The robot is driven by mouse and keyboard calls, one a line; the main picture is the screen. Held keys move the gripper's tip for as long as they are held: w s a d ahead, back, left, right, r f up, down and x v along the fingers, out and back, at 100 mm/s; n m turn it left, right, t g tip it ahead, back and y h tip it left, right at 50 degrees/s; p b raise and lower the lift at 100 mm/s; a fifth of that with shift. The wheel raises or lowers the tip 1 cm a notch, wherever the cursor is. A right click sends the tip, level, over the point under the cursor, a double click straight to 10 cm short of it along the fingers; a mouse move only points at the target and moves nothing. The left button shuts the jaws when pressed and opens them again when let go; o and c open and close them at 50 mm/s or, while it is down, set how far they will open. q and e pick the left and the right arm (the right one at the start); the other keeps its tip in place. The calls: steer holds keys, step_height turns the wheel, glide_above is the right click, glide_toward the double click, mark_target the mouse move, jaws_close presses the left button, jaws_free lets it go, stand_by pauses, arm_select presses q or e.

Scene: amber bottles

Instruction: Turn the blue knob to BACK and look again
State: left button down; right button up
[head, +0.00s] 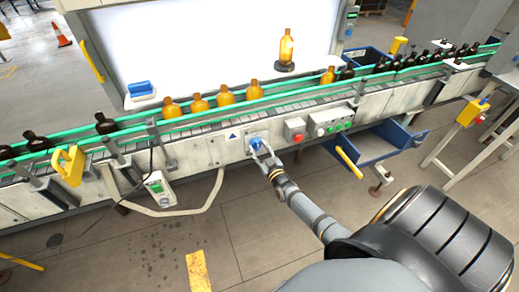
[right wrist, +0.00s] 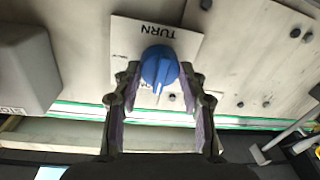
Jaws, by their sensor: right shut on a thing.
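The blue knob (head: 255,143) sits on the front panel of the conveyor, on a pale label plate. In the right wrist view the knob (right wrist: 158,68) is seen close up, with a white pointer mark on its lower part in the picture. The plate (right wrist: 150,32) reads TURN, upside down; its other lettering is partly hidden. My right gripper (head: 262,152) reaches the knob, and its fingers (right wrist: 158,85) stand on both sides of it, shut on it. My left gripper is not in view. An amber bottle (head: 286,47) stands on a dark round stand before the bright white panel.
Several amber and dark bottles stand on the green-railed conveyor (head: 290,95). Right of the knob are a red button box (head: 294,129) and a control panel (head: 331,121). An open blue drawer (head: 385,143) juts out farther right. A hanging meter (head: 158,187) is at left.

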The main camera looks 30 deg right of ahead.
steer(key=m+b, duration=0.2)
steer(key=m, duration=0.2)
steer(key=shift+f, duration=0.15)
steer(key=m+b, duration=0.2)
steer(key=m, duration=0.3)
steer(key=shift+m+t, duration=0.3)
steer(key=shift+t, duration=0.1)
steer(key=m+h+b, duration=0.1)
steer(key=m, duration=0.3)
steer(key=shift+a+m, duration=0.1)
steer(key=shift+m, duration=0.3)
steer(key=shift+m+b, duration=0.65)
steer(key=shift+m, duration=1.45)
steer(key=shift+h, duration=0.4)
steer(key=o, duration=1.2)
steer(key=shift+c, duration=0.2)
